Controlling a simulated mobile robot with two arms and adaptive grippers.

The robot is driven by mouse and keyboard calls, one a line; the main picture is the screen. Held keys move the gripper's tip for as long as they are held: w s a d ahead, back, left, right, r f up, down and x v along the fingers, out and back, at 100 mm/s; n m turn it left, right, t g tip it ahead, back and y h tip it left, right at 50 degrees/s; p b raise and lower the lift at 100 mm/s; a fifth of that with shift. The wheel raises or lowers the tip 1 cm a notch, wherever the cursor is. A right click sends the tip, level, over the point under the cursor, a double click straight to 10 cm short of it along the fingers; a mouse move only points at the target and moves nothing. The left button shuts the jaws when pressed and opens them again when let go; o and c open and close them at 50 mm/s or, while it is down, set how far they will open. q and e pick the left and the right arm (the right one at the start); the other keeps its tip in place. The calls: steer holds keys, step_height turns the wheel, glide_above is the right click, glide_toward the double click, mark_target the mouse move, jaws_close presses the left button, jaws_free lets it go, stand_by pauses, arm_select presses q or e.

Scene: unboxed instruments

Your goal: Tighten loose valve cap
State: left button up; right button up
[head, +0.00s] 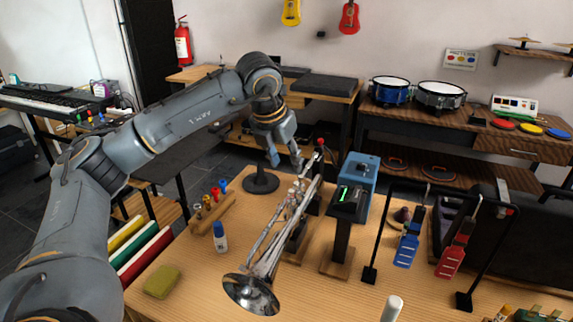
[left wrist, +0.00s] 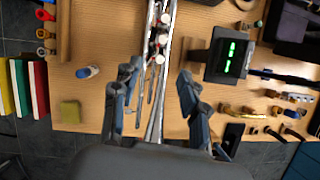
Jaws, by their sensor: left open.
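A silver trumpet (head: 268,258) is held up on a stand above the wooden workbench, its bell toward the near edge. Its valves (head: 298,193) are at the middle of the body. In the left wrist view the trumpet (left wrist: 154,118) runs between my fingers, and several pale valve caps (left wrist: 160,59) with some red parts show just beyond the fingertips. I cannot tell which cap is loose. My left gripper (head: 286,160) is open and empty, above and behind the valves, pointing down; its spread fingers also show in the left wrist view (left wrist: 158,80).
A blue device with a lit green display (head: 352,195) stands close right of the trumpet. A black rack (head: 372,230) holds blue and red tools. A wooden block with coloured pieces (head: 212,212), a small bottle (head: 220,238) and a yellow-green sponge (head: 162,282) lie left. Bare bench shows front left.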

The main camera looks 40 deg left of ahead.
arm_select(q)
step_height(320, 180, up, 3)
steer(key=n+g+p, duration=0.1)
steer(key=g+p, duration=0.2)
steer(key=g, duration=0.1)
glide_above(296, 183)
step_height(296, 183, down, 14)
steer(key=shift+f+p, duration=0.1)
steer(key=shift+p, duration=0.35)
jaws_close()
